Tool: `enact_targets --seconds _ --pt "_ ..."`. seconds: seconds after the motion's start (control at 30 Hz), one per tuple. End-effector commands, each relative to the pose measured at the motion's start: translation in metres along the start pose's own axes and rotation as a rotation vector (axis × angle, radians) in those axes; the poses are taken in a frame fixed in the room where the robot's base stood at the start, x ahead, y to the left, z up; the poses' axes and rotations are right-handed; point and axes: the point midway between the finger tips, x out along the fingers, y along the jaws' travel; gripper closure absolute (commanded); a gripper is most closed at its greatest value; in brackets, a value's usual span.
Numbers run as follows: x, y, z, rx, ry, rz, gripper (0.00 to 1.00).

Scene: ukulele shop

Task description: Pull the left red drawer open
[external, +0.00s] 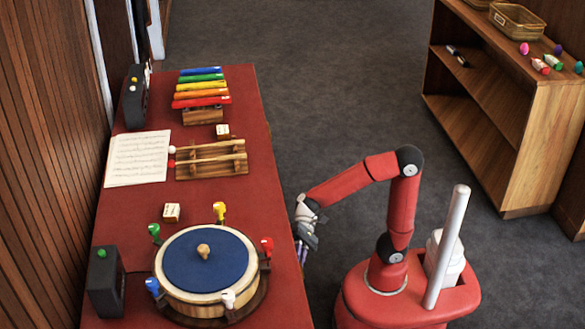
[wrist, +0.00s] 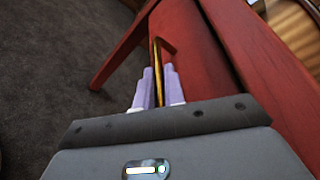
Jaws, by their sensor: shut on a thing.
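My gripper (external: 308,238) is low beside the right edge of the red table (external: 262,185) in the external view, below its top. In the wrist view, my gripper's two pale purple fingers (wrist: 159,76) are closed around a thin brass-coloured handle (wrist: 157,52), which stands between them. The handle is in front of a red front (wrist: 190,48), taken to be the left red drawer. The drawer fronts are hidden in the external view. How far the drawer stands out cannot be told.
A drum (external: 205,262) with a blue top, a xylophone (external: 202,90) and a wooden rack with mallets (external: 212,160) are on the table. A wooden shelf (external: 500,120) stands at the right. The grey carpet (external: 300,80) between is clear.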

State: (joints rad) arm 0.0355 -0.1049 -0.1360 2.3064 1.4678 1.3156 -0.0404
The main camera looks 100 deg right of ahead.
Motion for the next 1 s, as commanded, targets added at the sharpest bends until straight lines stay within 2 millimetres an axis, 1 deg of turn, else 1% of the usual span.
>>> enact_targets --seconds 0.27,0.37,0.47,0.67,1.0 --pt "-0.001 0.002 0.003 0.000 0.000 0.000 1.00" --pt "-0.004 0.007 0.009 0.000 0.000 0.000 1.00" --pt "-0.008 0.015 0.020 -0.001 0.000 -0.001 1.00" --pt "-0.022 0.041 0.054 -0.005 0.000 -0.002 1.00" --pt "-0.050 0.099 0.124 -0.012 0.000 -0.003 1.00"
